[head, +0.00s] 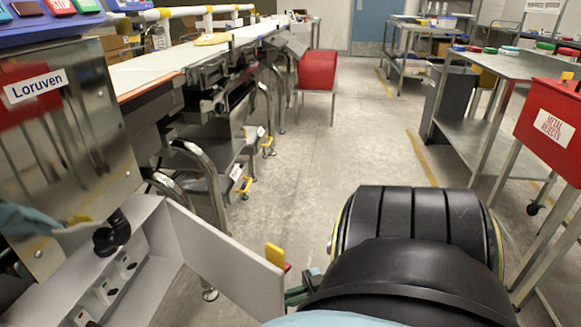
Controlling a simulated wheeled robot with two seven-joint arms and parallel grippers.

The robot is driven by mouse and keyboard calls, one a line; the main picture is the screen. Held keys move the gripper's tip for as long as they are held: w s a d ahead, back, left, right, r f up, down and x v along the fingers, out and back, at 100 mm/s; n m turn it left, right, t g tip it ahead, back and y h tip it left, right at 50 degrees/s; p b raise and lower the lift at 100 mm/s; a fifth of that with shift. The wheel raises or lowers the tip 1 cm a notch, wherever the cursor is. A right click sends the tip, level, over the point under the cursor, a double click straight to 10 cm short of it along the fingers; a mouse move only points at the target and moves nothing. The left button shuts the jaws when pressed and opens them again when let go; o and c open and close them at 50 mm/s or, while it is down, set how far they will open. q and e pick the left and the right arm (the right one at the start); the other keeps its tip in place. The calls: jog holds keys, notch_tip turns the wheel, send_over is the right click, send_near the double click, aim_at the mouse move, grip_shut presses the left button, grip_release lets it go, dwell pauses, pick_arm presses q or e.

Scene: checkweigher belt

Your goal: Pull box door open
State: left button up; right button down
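The grey box (150,222) is at the lower left, below the steel panel. Its door (232,262) stands open, swung out toward the right, and switches and a black knob (112,234) show inside. A yellow tab (274,254) with a bit of red stands at the door's free edge. My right arm's large black links fill the bottom centre-right. The small dark and green end of my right gripper (298,292) is right beside the door's free edge. Its fingers are mostly hidden, so grip and contact cannot be told. My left gripper is not in view.
A steel panel labelled Loruven (68,140) rises above the box. The conveyor (190,62) runs away behind it, with tube legs near the door. A red bin marked metal rejects (553,125) and a steel table (510,68) stand right. The central floor is clear.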

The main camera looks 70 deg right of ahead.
jog(key=shift+w+d+r, duration=0.35)
jog(key=shift+w+r, duration=0.1)
jog(key=shift+w, duration=0.3)
jog(key=c, duration=1.5)
grip_release()
jog(key=shift+w, duration=0.1)
jog(key=shift+a+f, duration=0.1)
jog(key=shift+a, duration=0.05)
jog(key=shift+s, duration=0.3)
